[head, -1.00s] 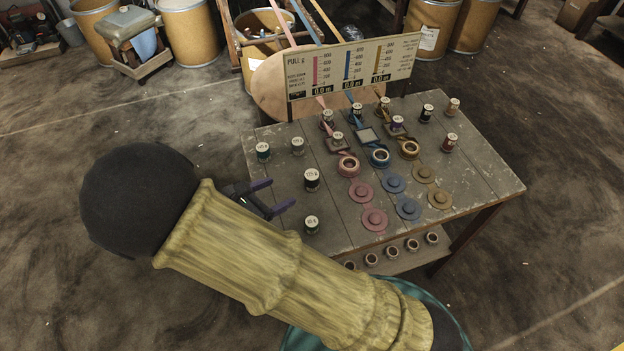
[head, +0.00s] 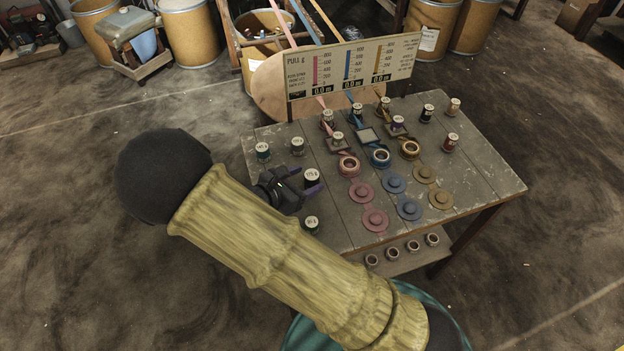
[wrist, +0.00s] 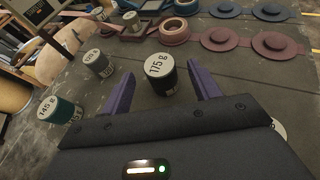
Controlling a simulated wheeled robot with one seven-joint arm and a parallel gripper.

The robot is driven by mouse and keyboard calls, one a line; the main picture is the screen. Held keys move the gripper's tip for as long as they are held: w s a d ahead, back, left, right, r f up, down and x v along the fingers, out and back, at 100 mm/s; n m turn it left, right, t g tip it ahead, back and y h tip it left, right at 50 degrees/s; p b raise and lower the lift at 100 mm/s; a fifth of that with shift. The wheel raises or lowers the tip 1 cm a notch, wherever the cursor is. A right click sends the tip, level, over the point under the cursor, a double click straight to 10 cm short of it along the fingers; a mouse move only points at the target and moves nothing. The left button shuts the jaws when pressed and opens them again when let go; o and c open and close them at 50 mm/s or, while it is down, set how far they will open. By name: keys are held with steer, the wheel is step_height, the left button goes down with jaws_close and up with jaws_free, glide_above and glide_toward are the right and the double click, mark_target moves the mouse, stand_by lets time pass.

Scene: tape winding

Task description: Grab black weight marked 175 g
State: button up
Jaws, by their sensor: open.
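The black weight marked 175 g (head: 312,178) stands upright on the left part of the table, with a pale label on top. In the wrist view the same weight (wrist: 160,74) is between the tips of my two purple fingers. My gripper (head: 304,181) is open, with one finger on each side of the weight; it also shows in the wrist view (wrist: 175,78).
A teal weight marked 145 g (wrist: 60,109) and a grey weight (wrist: 97,63) stand left of the fingers. A green weight (head: 311,224) stands close in front. Coloured tape rolls (head: 348,165) and flat discs (head: 374,219) lie to the right.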

mark_target(317, 175)
steer(key=x, duration=0.5)
steer(key=shift+s, duration=0.1)
stand_by(0.3)
steer(key=c, duration=1.1)
step_height(317, 175, up, 10)
steer(key=shift+p, duration=0.6)
steer(key=shift+c, duration=0.2)
